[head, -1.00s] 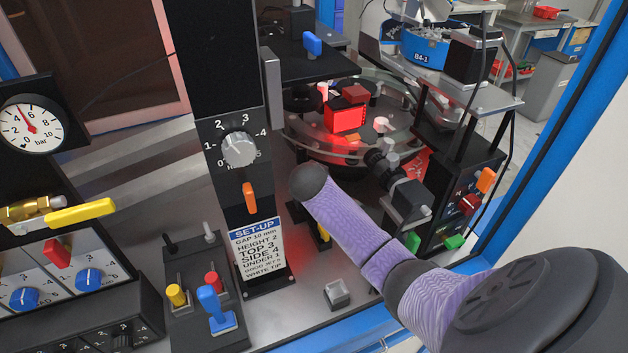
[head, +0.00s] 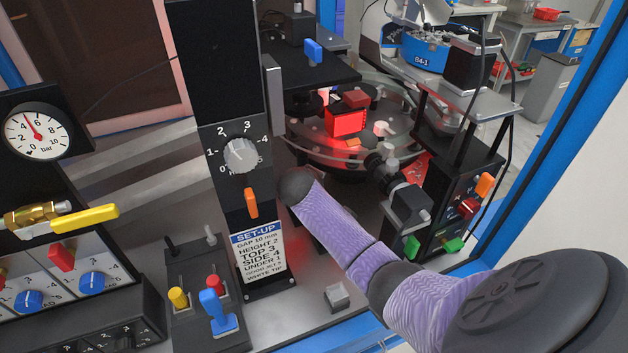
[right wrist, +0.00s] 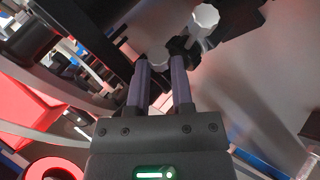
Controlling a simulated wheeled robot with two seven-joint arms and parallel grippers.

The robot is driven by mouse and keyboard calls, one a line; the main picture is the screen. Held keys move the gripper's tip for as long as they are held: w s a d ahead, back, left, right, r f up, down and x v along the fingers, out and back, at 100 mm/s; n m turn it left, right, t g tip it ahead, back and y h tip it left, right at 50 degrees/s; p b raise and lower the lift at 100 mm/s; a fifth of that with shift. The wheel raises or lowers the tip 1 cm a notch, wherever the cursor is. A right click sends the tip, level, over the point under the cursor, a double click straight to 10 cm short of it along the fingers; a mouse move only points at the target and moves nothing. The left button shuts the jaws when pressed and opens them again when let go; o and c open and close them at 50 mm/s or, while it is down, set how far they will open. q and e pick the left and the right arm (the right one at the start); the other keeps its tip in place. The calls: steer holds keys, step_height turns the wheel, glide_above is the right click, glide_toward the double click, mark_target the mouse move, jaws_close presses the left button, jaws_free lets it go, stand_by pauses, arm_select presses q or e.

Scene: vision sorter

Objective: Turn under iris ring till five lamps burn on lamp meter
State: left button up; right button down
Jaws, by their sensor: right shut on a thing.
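My right gripper (right wrist: 161,68) is closed on a small part at its fingertips in the right wrist view. A dark ridged ring (right wrist: 181,47) shows at the tips and looks like the under iris ring; the fingers partly hide it. A pale round part sits beside it. In the head view my right arm reaches in from the lower right, below the glass disc (head: 350,160), and its hand is hidden behind the wrist. I cannot pick out the lamp meter or count burning lamps in either view. My left gripper is not in view.
A black column carries a grey dial (head: 240,155), an orange lever (head: 251,203) and a set-up card (head: 257,255). A side camera (head: 405,200) stands close right of my wrist. A lever box (head: 200,315) and a pressure gauge (head: 37,131) are at the left.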

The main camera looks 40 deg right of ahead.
steer(key=c, duration=0.8)
jaws_free()
